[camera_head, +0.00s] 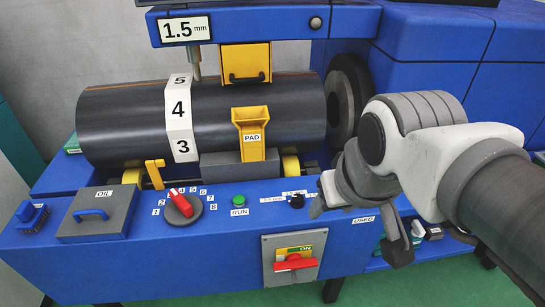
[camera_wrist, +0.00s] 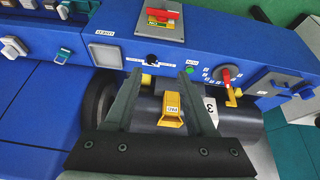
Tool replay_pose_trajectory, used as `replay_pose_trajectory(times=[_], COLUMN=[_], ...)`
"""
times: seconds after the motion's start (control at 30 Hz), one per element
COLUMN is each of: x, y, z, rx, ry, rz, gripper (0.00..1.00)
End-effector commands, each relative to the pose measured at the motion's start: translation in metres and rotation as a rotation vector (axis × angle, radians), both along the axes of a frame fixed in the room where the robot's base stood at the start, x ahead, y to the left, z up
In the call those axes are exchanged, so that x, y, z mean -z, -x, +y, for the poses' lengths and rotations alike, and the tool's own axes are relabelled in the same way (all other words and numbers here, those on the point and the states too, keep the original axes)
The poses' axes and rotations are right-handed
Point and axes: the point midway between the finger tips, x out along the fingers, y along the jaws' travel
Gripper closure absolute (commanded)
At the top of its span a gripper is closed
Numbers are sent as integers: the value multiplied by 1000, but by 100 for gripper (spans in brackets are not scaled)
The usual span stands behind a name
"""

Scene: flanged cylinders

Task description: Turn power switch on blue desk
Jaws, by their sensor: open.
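The blue desk (camera_head: 140,262) runs across the head view. On its front is the power switch (camera_head: 295,264), a red horizontal handle on a yellow plate in a grey panel, with a green ON label above it. The switch also shows at the top of the wrist view (camera_wrist: 163,15). My gripper (camera_head: 358,228) is open and empty, up and to the right of the switch in the head view and apart from it. In the wrist view its two fingers (camera_wrist: 158,75) are spread, with the switch beyond their tips.
A red dial (camera_head: 180,205), a green RUN button (camera_head: 239,201) and a small black knob (camera_head: 297,201) sit on the desk top. A dark cylinder (camera_head: 260,115) lies behind, with a yellow PAD chute (camera_head: 251,134). A grey OIL box (camera_head: 98,213) is at left.

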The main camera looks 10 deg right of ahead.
Motion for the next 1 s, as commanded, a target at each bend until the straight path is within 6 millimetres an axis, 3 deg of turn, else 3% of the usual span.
replay_pose_trajectory(times=[1.0], x=[242], y=[-34], z=[69], rx=[-1540], ry=[876], rz=[1038], gripper=[50])
